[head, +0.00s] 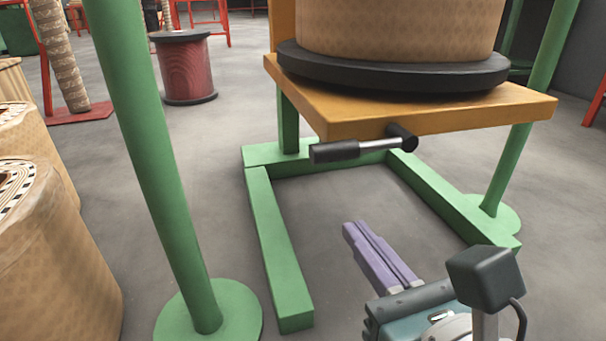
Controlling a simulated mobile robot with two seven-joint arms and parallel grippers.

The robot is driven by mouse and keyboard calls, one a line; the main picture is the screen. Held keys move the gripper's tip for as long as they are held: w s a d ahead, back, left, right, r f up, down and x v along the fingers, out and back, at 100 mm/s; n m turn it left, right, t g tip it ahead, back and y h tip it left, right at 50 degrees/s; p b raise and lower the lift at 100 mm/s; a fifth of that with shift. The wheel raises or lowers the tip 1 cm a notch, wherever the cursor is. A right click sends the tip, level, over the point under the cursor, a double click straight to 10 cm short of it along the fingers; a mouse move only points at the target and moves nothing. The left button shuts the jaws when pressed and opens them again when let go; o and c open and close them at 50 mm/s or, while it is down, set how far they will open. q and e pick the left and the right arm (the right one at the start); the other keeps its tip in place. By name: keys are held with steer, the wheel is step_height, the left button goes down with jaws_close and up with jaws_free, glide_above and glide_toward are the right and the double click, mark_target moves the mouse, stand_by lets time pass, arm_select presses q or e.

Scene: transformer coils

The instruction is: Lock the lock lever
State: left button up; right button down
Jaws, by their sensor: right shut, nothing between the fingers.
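The lock lever (345,149) is a metal rod with a black grip on its left end and a black round pivot on its right end. It sits at the front edge of the orange platform (440,122) and lies almost level, pointing left. My right gripper (352,231) is below and in front of the lever, apart from it. Its purple fingers are shut with nothing between them. My left gripper is not in view.
A large tan coil (400,28) stands on a black disc (395,72) on the platform. The green frame (278,250) and a green post (150,150) stand near. Tan coils (60,260) are at left. A red spool (188,75) is behind.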

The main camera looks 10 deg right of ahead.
mark_target(357, 143)
steer(key=w+r+p, duration=0.3)
steer(key=w, duration=0.4)
steer(key=shift+w+a, duration=0.15)
steer(key=shift+w, duration=0.05)
steer(key=shift+w, duration=0.1)
